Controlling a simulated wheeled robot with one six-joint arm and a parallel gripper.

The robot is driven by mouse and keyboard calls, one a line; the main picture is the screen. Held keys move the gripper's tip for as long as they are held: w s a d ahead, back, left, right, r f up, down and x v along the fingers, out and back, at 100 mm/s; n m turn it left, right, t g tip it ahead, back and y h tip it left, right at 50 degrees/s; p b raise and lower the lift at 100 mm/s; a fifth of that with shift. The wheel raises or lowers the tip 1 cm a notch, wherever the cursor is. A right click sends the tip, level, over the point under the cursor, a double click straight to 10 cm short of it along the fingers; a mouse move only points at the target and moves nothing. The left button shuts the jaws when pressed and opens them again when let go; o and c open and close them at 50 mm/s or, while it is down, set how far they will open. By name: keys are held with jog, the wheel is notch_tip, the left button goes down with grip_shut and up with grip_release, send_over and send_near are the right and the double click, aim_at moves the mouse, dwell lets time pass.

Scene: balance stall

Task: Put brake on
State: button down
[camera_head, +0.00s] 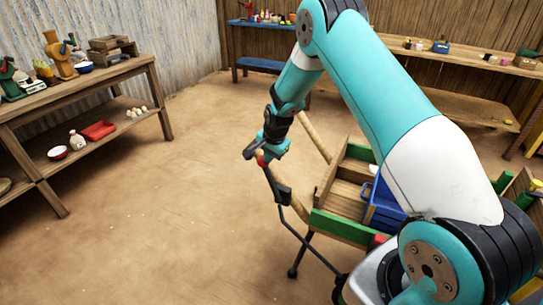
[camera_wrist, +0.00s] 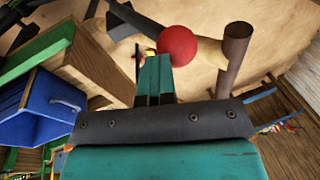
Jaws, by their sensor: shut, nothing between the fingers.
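The brake appears to be a dark lever (camera_head: 274,184) with a red ball knob (camera_head: 261,161) at its top, beside a wooden handcart (camera_head: 344,226). The lever slants down right toward the cart's wheel area, partly hidden by my arm. My gripper (camera_head: 266,154) is at the knob in the head view. In the wrist view, the red knob (camera_wrist: 177,46) is just beyond and slightly right of my shut fingertips (camera_wrist: 153,62). Nothing is between the fingers. I cannot tell whether they touch the knob.
A blue crate (camera_head: 384,207) sits in the cart. A wooden cart handle (camera_head: 314,138) extends close to my gripper. A shelf table (camera_head: 75,102) with goods stands at left, and a counter (camera_head: 445,68) runs along the back wall. The dirt floor at left centre is clear.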

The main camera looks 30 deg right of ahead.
jog(key=shift+w+a, duration=0.2)
jog(key=shift+a, duration=0.15)
jog(key=s+d+f+v, duration=0.1)
jog(key=s+v, duration=0.1)
jog(key=v, duration=1.1)
jog(key=s+a+r+n+y, duration=0.1)
jog(key=s+a+r+n, duration=0.35)
jog(key=a+r, duration=0.3)
jog(key=s+a+r+n+g+y, duration=0.1)
jog(key=s+a+r+n, duration=0.2)
jog(key=s, duration=0.6)
jog(key=s+a+r+n+g+y, duration=0.1)
jog(key=s+a+r+n, duration=0.2)
jog(key=s+a+n, duration=0.4)
jog(key=s+a+r+n+g+y, duration=0.1)
jog(key=s+a+r+n, duration=0.2)
jog(key=s, duration=0.9)
jog(key=a+n, duration=0.2)
jog(key=shift+n, duration=0.35)
